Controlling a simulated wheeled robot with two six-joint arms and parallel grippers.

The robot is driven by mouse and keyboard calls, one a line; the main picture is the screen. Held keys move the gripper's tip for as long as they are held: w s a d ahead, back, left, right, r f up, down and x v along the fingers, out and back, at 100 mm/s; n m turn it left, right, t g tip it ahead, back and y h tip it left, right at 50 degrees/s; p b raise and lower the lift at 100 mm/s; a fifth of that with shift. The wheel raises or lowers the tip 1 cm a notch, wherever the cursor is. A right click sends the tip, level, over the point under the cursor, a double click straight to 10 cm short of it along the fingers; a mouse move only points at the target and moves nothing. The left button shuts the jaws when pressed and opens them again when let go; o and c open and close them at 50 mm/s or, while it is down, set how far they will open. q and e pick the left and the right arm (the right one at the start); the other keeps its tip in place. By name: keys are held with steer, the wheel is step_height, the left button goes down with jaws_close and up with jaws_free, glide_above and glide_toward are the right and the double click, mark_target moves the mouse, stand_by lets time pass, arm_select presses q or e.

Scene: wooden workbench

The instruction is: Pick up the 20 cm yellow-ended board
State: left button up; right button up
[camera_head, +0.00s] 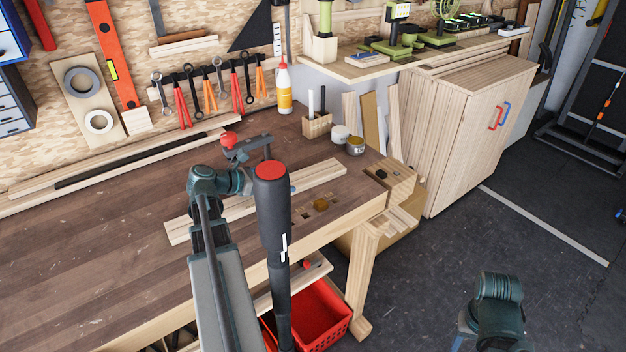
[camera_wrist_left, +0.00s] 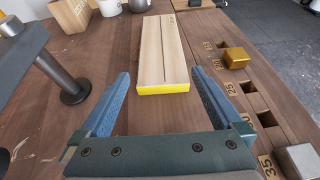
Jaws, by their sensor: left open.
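The board (camera_wrist_left: 163,50) is pale wood with a yellow near end (camera_wrist_left: 163,88) and a dark line along its top. It lies flat on the workbench in the left wrist view, pointing away from me. My left gripper (camera_wrist_left: 160,76) is open, with its blue fingers on either side of the yellow end and a gap at each side. In the head view, pale wood (camera_head: 322,174) shows to the right of my left arm, whose links hide the gripper and the yellow end. My right gripper is out of view; only part of my right arm shows.
A dark clamp (camera_wrist_left: 68,80) stands left of the board in the left wrist view. A gold block (camera_wrist_left: 236,57) and numbered holes line the right edge. A pen block (camera_head: 317,125) and jars stand behind. A red crate (camera_head: 318,318) sits below the bench.

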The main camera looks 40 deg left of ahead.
mark_target(297, 179)
arm_select(q)
steer(key=shift+r+b+x, duration=0.1)
steer(key=shift+b+x, duration=0.3)
steer(key=shift+x, duration=1)
steer(key=shift+r+b+x, duration=0.15)
steer(key=shift+b+x, duration=0.25)
steer(key=shift+x, duration=1)
steer(key=shift+d, duration=0.15)
steer(key=c, duration=1.2)
steer(key=shift+o, duration=0.2)
steer(key=shift+r, duration=0.1)
